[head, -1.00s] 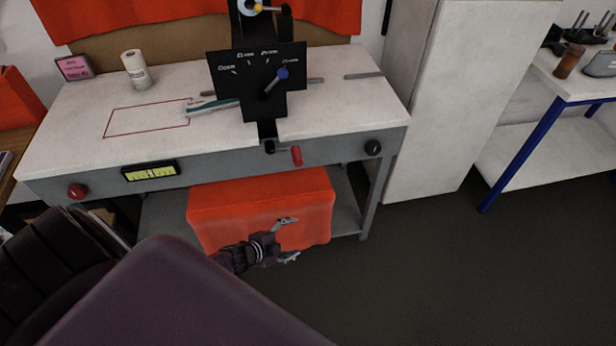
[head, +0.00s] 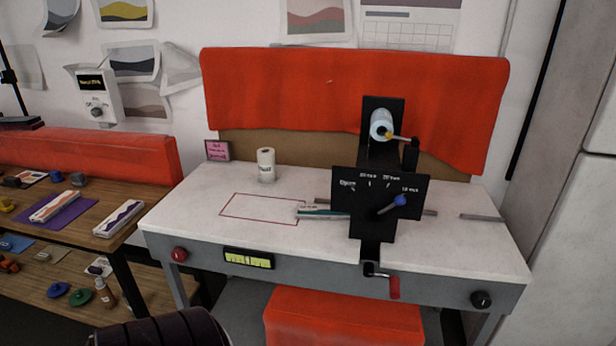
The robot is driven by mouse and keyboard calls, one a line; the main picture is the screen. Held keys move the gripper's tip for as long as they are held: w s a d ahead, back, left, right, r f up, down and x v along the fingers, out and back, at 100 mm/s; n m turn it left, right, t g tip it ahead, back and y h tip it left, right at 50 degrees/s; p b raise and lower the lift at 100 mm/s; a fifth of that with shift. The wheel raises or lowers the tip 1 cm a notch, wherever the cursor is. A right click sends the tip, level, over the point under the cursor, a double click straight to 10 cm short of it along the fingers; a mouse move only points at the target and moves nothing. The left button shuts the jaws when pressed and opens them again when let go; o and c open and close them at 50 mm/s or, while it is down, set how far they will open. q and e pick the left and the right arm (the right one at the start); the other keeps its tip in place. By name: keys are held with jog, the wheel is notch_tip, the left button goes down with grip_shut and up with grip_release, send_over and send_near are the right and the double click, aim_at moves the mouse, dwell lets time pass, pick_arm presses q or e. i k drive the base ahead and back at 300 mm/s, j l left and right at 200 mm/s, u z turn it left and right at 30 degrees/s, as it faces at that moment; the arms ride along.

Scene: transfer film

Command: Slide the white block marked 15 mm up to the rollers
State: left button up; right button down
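A white block with a teal stripe (head: 309,211) lies on the white-topped bench (head: 195,205). Its left end is at the right edge of the red outlined rectangle (head: 262,196), and its right end meets or passes behind the black plate of the machine (head: 352,216). The small print on it is unreadable. The rollers are largely hidden behind the plate; a pale cylinder (head: 380,124) shows at the top. The blue-knobbed lever (head: 400,200) points toward the rightmost mark, which seems to read 15 mm. Neither gripper is in view; a dark part of mine shows at the bottom.
A red-handled crank (head: 394,287) hangs at the bench front. A white roll (head: 265,163) and pink sign (head: 217,151) stand at the back left. White blocks with purple markings (head: 118,218) lie on the wooden table at left. An orange box (head: 345,318) is under the bench.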

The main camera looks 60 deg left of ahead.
aim_at(304, 212)
jog(key=i+j, duration=0.65)
jog(key=i+j+u, duration=0.15)
jog(key=j+u, duration=0.1)
jog(key=u, duration=2.35)
